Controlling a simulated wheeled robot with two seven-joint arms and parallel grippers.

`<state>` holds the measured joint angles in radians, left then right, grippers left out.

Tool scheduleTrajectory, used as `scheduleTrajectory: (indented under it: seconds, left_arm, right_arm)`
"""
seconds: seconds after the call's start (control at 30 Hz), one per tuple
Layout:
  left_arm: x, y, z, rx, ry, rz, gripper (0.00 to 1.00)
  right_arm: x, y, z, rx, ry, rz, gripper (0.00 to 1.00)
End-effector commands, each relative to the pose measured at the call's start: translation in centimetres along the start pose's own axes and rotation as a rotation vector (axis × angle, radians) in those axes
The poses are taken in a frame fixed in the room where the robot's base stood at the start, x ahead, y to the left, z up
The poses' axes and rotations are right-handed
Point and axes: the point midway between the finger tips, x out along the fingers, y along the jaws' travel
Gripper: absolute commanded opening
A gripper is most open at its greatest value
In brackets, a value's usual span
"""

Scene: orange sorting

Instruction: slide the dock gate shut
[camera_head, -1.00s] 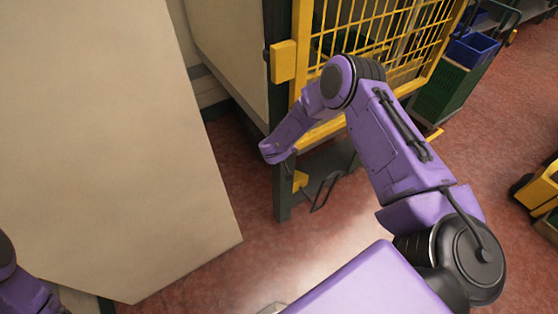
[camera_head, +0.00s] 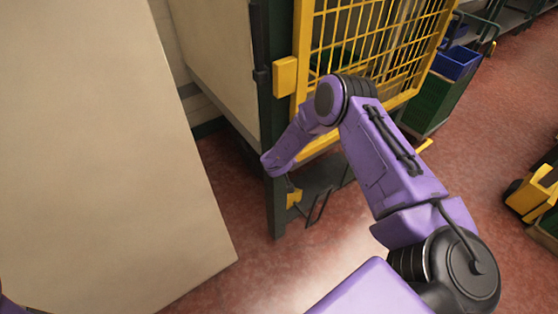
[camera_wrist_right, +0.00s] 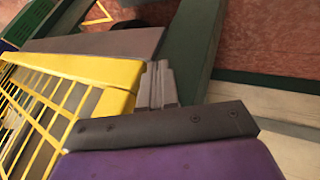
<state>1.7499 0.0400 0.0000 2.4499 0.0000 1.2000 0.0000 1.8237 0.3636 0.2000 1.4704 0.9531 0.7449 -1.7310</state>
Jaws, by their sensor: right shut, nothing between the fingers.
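The dock gate (camera_head: 372,38) is a yellow frame with wire mesh, at the upper middle of the head view. Its left upright stands close beside a dark green post (camera_head: 277,205); I cannot tell if they touch. A yellow block (camera_head: 285,76) sits at that edge. The gate also shows at the left of the right wrist view (camera_wrist_right: 85,68). My right arm reaches across in front of the gate's lower part. My right gripper (camera_wrist_right: 157,82) is shut and empty, its grey fingers right beside the yellow frame; contact is unclear. My left gripper is out of view.
A large beige panel (camera_head: 100,150) fills the left of the head view. A green crate (camera_head: 428,100) and a blue bin (camera_head: 457,62) stand right of the gate. A yellow object (camera_head: 532,192) is at the right edge. Red floor (camera_head: 480,170) lies open between.

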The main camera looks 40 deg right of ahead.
Motion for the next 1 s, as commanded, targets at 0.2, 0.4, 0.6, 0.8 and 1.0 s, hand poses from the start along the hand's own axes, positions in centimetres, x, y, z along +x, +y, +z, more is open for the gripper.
scheduleTrajectory:
  seconds: [0.2, 0.4, 0.6, 0.8, 1.0]
  left_arm:
    - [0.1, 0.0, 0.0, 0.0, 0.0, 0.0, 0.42]
    - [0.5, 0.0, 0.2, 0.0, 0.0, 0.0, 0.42]
    - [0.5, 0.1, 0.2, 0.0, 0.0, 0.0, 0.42]
    - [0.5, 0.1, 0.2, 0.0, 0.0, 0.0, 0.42]
    - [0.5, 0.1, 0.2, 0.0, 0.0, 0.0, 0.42]
  right_arm:
    - [-4.7, -1.9, 0.2, 0.005, 0.0, -0.003, 0.0]
    - [-9.3, -1.9, 0.3, 0.006, -0.003, -0.003, 0.0]
    - [-11.2, -1.9, 0.4, 0.005, -0.005, -0.004, 0.0]
    - [-11.3, -1.9, 0.4, 0.013, -0.005, -0.004, 0.0]
    - [-11.4, -1.4, 1.0, 0.343, 0.046, 0.021, 0.0]
